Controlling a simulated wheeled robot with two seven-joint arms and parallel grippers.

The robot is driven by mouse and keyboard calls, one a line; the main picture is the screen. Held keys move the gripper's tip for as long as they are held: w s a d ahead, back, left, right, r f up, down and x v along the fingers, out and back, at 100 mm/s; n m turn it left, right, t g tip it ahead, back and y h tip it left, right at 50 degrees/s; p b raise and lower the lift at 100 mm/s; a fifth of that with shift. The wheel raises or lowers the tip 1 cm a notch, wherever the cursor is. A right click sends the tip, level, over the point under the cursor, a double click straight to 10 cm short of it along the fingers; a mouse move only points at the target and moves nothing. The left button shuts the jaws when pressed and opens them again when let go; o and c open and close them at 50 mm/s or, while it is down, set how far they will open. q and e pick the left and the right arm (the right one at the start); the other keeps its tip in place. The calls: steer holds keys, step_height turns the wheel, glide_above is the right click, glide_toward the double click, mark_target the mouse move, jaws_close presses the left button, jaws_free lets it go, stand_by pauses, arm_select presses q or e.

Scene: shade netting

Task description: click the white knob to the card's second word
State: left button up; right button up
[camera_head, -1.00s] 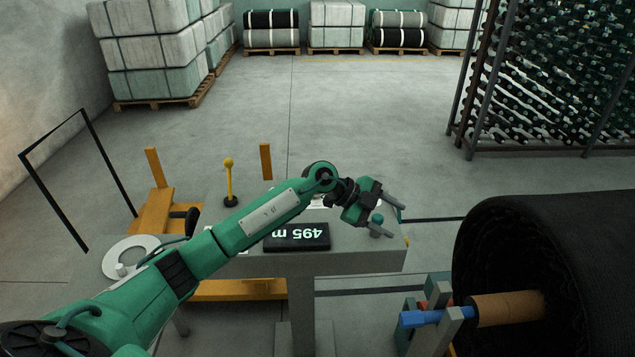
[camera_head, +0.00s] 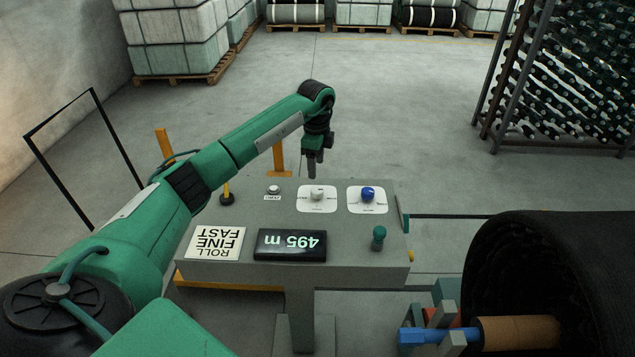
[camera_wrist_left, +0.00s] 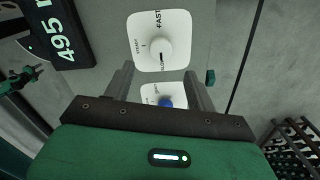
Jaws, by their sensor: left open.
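The white knob (camera_head: 318,195) sits on a white plate on the grey console; it also shows in the left wrist view (camera_wrist_left: 161,48), with FAST and other small words around it. I cannot tell which word it points to. The card (camera_head: 215,242) lies upside down to me and reads ROLL, FINE, FAST, with FINE in the middle. My left gripper (camera_head: 312,170) points down, open and empty, just behind the white knob's plate in the head view. In the left wrist view its fingers (camera_wrist_left: 158,70) are apart, short of the white knob. My right gripper is not in view.
A blue knob (camera_head: 368,194) on its own plate is right of the white one. The console also holds a 495 m display (camera_head: 291,245), a green knob (camera_head: 379,237), and a small button (camera_head: 274,189). A large black roll (camera_head: 560,270) is at the right.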

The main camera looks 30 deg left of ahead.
mark_target(317, 189)
arm_select(q)
step_height(317, 189, down, 8)
steer(key=shift+w+r+p, duration=0.1)
steer(key=shift+r+p, duration=0.05)
steer(key=shift+p, duration=0.8)
steer(key=shift+f, duration=0.55)
steer(key=c, duration=1)
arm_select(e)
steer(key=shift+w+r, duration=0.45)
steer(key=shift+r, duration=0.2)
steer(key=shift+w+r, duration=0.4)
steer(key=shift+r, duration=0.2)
